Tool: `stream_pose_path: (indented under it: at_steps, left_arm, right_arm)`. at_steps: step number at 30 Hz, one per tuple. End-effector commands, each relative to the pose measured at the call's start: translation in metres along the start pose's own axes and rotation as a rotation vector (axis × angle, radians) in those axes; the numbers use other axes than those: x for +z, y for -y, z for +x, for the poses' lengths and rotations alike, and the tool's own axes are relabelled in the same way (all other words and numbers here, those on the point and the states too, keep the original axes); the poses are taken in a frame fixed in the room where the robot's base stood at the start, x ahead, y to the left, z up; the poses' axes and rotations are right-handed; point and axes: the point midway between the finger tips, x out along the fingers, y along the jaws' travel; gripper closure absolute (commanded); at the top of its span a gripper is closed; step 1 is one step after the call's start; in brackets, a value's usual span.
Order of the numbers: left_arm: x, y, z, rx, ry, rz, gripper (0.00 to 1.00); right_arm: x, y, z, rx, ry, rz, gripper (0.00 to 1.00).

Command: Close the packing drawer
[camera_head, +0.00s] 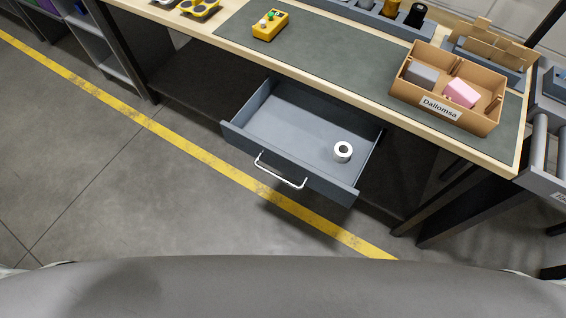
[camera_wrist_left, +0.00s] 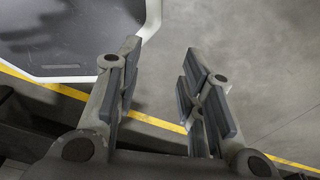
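The packing drawer (camera_head: 290,112) stands pulled out from under the workbench in the head view. It is grey, with a pale bar handle (camera_head: 279,172) on its front. A white roll (camera_head: 342,151) lies inside near its right end. My left gripper (camera_wrist_left: 160,75) shows in the left wrist view with its two fingers apart and nothing between them. Bare floor is behind the fingers, and the drawer is not seen in that view. Neither gripper shows in the head view, and my right gripper is in no view.
The workbench (camera_head: 330,62) bears a dark mat, a yellow control box (camera_head: 270,25) and a cardboard box (camera_head: 448,88) holding a grey and a pink item. Dark table legs stand at both sides. The floor (camera_head: 150,200) before the drawer is clear, crossed by a yellow line.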

Motion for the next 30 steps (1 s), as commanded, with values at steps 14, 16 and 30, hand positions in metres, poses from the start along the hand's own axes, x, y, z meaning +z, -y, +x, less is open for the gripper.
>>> stream_pose_path:
  at_steps: [14,16,30]
  left_arm:
    - [-0.232,0.099,-0.039,-0.319,-0.688,0.595,1.00]
    - [-0.268,0.106,-0.067,-0.406,-0.812,0.728,1.00]
    - [-0.362,0.066,-0.247,-0.938,-1.362,1.409,1.00]
  right_arm:
    - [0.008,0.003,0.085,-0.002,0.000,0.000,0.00]
    - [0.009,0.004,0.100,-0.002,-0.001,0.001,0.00]
    - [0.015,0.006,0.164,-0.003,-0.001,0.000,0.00]
